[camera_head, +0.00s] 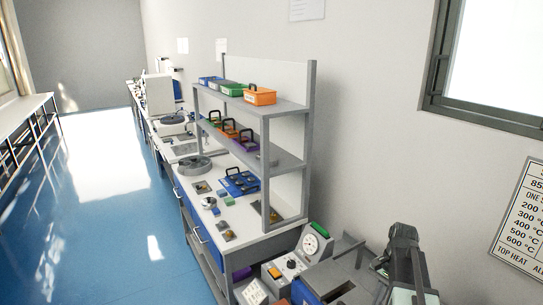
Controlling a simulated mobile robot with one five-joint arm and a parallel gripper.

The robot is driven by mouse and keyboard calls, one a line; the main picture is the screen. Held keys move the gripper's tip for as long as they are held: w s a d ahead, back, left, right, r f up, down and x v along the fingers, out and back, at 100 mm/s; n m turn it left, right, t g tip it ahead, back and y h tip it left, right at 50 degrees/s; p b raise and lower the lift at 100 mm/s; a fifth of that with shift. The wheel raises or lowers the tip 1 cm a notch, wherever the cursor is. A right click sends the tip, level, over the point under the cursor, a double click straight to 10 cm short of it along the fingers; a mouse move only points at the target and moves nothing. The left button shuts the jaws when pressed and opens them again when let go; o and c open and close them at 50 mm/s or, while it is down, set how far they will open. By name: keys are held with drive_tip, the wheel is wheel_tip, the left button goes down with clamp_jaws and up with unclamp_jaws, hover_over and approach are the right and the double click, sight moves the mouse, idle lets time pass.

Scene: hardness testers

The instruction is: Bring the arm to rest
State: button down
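My arm shows at the lower right as a dark and light grey jointed part (408,262), partly cut off by the bottom edge. It stands close to the pale wall. What looks like my gripper (384,264) is at its left side, small and seen at an angle, and I cannot make out its fingers clearly. I see no object held in it.
A white-topped bench (250,218) with a grey shelf rack (290,161) runs along the wall, holding coloured trays and a blue carrier (240,181). A dial instrument (311,244) stands near my arm. The blue floor (120,215) on the left is clear.

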drive_tip(key=s+a+n+t+h, duration=0.1)
drive_tip(key=s+a+n+h, duration=0.1)
drive_tip(key=a+n, duration=0.8)
drive_tip(key=s+a, duration=0.1)
drive_tip(key=a, duration=0.6)
drive_tip(key=shift+f+t, duration=0.35)
drive_tip(key=shift+t, duration=0.05)
idle(1.1)
